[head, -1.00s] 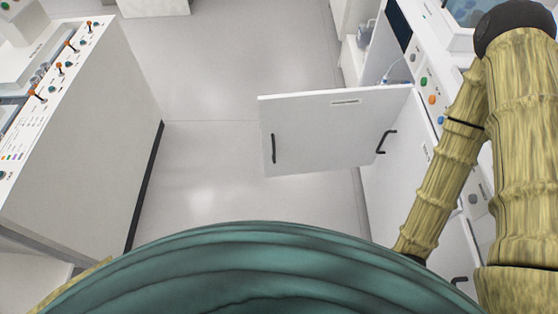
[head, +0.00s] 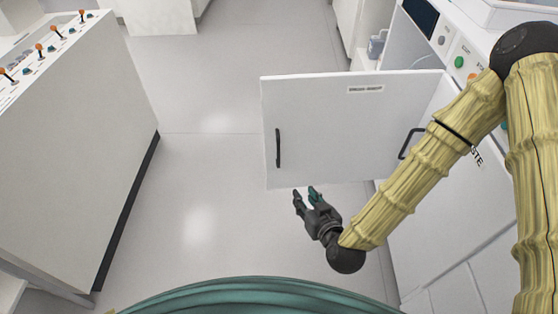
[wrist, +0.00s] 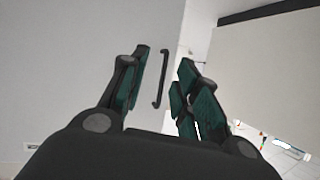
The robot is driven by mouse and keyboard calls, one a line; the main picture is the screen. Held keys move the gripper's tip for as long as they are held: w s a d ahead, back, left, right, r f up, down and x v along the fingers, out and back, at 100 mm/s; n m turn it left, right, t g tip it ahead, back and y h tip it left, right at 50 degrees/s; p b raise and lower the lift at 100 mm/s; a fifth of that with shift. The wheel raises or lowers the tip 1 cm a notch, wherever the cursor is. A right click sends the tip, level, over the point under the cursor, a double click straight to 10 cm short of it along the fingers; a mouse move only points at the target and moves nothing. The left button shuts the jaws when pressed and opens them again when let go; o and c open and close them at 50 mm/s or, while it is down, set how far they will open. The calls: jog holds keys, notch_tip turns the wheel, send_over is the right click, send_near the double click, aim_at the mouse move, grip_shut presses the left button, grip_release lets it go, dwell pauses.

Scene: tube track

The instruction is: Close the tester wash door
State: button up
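The white tester wash door (head: 345,135) stands swung out from the cabinet on the right, across the aisle. It carries a small label near its top and a dark vertical handle (head: 278,148) near its free left edge. My gripper (head: 307,194) is open and empty, just below the door's lower edge in the head view. In the wrist view the door (wrist: 80,60) fills the left, and its handle (wrist: 160,78) shows between the open fingers (wrist: 165,85), beyond them. I see no contact with the door.
The cabinet (head: 430,225) that bears the door runs along the right, with another dark handle (head: 409,143) beside the door. A white console (head: 70,140) with orange-topped levers stands at the left. The grey floor (head: 200,210) between them is clear.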

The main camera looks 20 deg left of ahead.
aim_at(279, 149)
jog(key=w+a+r+t+b, duration=0.1)
jog(key=w+a+b, duration=0.2)
jog(key=w+a, duration=0.1)
jog(key=w+a+r+t+y+b, duration=0.1)
jog(key=w+a+r+b, duration=0.1)
jog(key=w+a, duration=0.2)
jog(key=w+a+r+t+y+b, duration=0.1)
jog(key=w+a+t+b, duration=0.1)
jog(key=w+a+b, duration=0.1)
jog(key=shift+w+a+r+n+b, duration=0.2)
jog(key=shift+w+a, duration=0.1)
jog(key=shift+w, duration=0.15)
jog(key=shift+w+a+r+n+b, duration=0.1)
jog(key=shift+w+a+r+n, duration=0.15)
jog(key=shift+w, duration=0.2)
grip_shut()
